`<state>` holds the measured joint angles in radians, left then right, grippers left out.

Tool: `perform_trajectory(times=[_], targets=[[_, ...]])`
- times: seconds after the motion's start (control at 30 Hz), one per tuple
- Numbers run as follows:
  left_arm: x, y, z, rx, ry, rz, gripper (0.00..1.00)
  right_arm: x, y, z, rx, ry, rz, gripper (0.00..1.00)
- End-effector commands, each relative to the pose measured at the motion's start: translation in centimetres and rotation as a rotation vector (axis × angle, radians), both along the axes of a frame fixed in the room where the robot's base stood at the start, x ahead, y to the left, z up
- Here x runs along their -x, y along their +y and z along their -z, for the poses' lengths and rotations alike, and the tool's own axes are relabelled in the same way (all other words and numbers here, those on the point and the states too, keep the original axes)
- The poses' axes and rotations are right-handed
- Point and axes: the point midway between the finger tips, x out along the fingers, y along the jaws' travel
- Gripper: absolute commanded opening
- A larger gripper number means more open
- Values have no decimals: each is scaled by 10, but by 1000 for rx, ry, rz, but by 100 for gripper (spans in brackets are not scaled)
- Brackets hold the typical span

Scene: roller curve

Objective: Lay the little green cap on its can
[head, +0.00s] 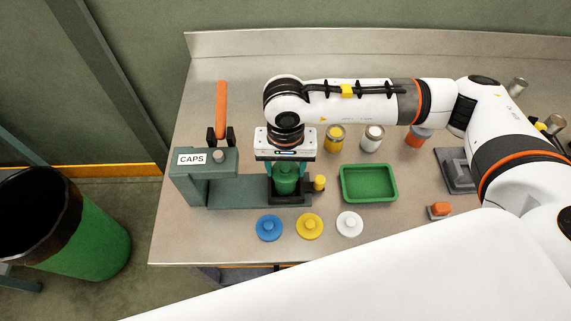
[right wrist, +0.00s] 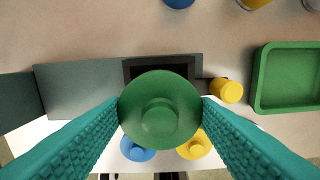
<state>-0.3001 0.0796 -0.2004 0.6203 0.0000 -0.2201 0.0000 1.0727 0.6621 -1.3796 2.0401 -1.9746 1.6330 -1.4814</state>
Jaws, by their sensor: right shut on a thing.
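The little green cap (right wrist: 160,108) is between the teal fingers of my right gripper (right wrist: 160,110), knob facing the wrist camera. In the head view my right gripper (head: 286,165) points down over the dark square holder of the grey-green capping stand (head: 235,190). Green (head: 286,180) shows between its fingers there; I cannot tell how much is cap and how much is can. In the right wrist view the cap covers most of the dark holder (right wrist: 185,70), and the can beneath is hidden. The gap between cap and can cannot be judged. My left gripper is out of view.
An orange lever (head: 221,105) stands up from the stand, and a yellow knob (head: 319,183) sits at its right. Blue (head: 269,227), yellow (head: 309,226) and white (head: 349,224) caps lie in front. A green tray (head: 369,197) lies to the right; several cans stand behind.

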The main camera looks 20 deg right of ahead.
Motion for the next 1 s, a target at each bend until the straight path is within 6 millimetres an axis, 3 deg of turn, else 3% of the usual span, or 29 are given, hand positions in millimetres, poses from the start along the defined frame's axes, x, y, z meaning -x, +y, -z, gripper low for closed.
perform_trajectory(times=[0.33, 0.37, 0.5, 0.7, 0.83, 1.0], targets=[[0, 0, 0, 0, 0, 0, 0, 0, 0, 0, 0, 0, 0, 33], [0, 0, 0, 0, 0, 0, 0, 0, 0, 0, 0, 0, 0, 57], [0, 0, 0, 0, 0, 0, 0, 0, 0, 0, 0, 0, 0, 79], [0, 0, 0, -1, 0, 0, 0, 0, 0, 0, 0, 0, 0, 79], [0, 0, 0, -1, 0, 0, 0, 0, 0, 0, 0, 0, 0, 100], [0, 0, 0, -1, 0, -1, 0, 0, 0, 0, 0, 0, 0, 100]])
